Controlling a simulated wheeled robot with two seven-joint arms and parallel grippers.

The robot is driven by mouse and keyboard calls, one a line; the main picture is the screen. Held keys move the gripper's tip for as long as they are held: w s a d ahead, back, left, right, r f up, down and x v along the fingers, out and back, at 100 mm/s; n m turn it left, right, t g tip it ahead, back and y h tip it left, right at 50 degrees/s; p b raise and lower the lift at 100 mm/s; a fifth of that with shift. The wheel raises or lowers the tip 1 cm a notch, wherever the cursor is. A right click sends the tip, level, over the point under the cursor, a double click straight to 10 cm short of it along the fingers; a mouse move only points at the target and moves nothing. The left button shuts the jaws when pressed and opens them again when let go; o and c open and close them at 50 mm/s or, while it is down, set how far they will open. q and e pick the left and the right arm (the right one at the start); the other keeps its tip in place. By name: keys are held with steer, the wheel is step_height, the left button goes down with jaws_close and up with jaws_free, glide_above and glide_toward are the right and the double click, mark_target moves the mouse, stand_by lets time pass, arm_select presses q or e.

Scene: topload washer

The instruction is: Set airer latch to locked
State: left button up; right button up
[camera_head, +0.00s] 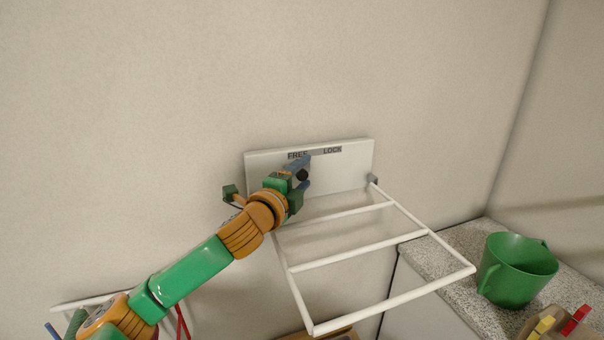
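The airer's white wall plate (345,170) is on the wall at the centre, with a FREE label at left and a LOCK label at right along its top. A small dark round latch knob (302,175) shows below the FREE label. My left gripper (306,171) reaches in from the lower left, its blue fingertips apart, one above and one below the knob. A slight gap seems to show by the upper finger; I cannot tell whether either finger touches the knob. The hand hides the plate's lower left. My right gripper is not in view.
The airer's white rod frame (365,257) juts out below the plate. A green handled tub (517,270) stands on a speckled counter (450,270) at right, near yellow and red pegs (575,318). The wall above the plate is clear.

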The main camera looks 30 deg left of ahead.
arm_select(q)
jaws_close()
steer(key=shift+r, duration=0.1)
stand_by(1.2)
